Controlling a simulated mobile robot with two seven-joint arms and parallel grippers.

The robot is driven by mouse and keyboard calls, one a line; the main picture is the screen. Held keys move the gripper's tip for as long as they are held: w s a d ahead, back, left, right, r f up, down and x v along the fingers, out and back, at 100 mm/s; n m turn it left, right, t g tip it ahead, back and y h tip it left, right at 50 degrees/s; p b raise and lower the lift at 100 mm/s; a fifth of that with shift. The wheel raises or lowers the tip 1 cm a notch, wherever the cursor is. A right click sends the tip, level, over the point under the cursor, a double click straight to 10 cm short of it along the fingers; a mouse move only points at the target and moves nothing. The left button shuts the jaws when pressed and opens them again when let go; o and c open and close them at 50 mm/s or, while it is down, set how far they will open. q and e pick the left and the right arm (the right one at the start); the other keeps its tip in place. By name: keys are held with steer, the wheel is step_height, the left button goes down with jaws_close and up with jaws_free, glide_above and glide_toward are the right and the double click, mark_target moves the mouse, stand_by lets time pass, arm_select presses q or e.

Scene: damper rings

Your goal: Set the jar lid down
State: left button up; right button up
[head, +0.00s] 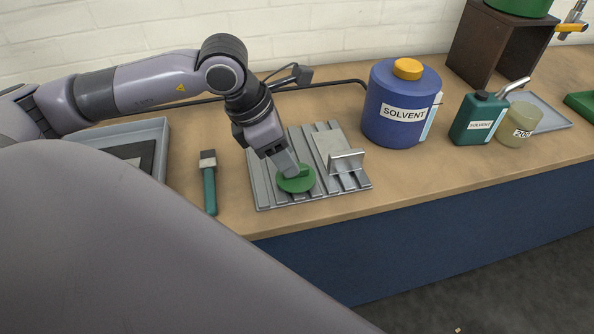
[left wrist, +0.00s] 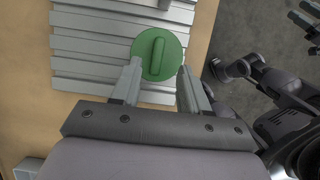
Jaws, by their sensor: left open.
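The jar lid (head: 298,184) is a green disc with a raised bar grip. It lies flat on a grey slotted plate (head: 268,190) on the bench. My left gripper (head: 286,168) points down at the lid. In the left wrist view my left gripper (left wrist: 161,68) is open, with one finger on each side of the lid's bar (left wrist: 158,55) and clear space between bar and fingers. Whether the fingertips touch the disc cannot be told. Parts of my right arm show at the right of the left wrist view, its jaws unclear.
A metal bracket (head: 346,162) stands on the plate, right of the lid. A blue solvent drum (head: 392,110), a green solvent can (head: 478,120) and a beaker (head: 519,124) stand further right. A green-handled brush (head: 209,185) and a grey tray (head: 158,130) lie to the left.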

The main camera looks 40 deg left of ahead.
arm_select(q)
steer(key=shift+w+x, duration=0.2)
steer(key=shift+x, duration=1.7)
steer(key=shift+r, duration=0.1)
jaws_close()
